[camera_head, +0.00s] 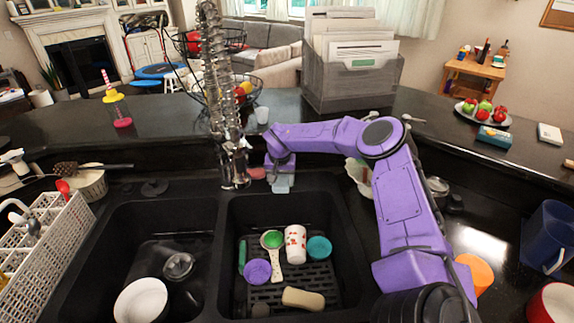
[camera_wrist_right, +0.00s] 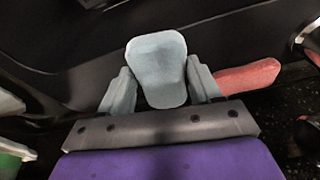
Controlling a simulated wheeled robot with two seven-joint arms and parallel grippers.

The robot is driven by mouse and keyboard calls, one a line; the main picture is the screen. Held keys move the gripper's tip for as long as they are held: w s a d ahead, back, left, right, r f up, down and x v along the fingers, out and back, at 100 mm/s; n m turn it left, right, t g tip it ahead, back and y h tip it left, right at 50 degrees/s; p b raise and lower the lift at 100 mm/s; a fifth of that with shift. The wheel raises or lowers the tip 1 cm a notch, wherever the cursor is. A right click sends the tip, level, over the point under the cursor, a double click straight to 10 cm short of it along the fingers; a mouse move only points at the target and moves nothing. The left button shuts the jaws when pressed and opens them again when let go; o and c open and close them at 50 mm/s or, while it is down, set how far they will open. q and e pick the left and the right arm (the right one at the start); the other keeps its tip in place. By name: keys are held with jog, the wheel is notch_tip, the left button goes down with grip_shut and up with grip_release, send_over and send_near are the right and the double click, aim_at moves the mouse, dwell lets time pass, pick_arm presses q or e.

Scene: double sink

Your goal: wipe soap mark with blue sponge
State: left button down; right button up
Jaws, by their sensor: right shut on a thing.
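My right gripper (camera_head: 281,173) reaches over the back rim of the right sink basin. In the right wrist view, the gripper (camera_wrist_right: 160,88) is shut on a pale blue sponge (camera_wrist_right: 157,65), with a finger on each side of it. The sponge's far end sticks out beyond the fingers, near the dark sink surface. I cannot make out a soap mark in either view. My left gripper is not in view.
A pink sponge (camera_wrist_right: 247,76) lies right beside the gripper. The right basin holds a patterned cup (camera_head: 295,244), a purple cup (camera_head: 257,271), a teal cup (camera_head: 319,247) and a beige block (camera_head: 303,298). The metal faucet (camera_head: 232,160) stands close left of the gripper.

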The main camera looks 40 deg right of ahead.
jog(key=shift+w+a, duration=0.8)
jog(key=shift+a, duration=0.15)
jog(key=shift+d+r, duration=0.1)
jog(key=shift+r, duration=0.3)
jog(key=p+v, duration=0.3)
jog(key=d+p+v, duration=0.1)
jog(key=p+v, duration=0.1)
jog(key=shift+w+r, duration=0.3)
jog(key=shift+w, duration=0.05)
jog(key=shift+f, duration=0.1)
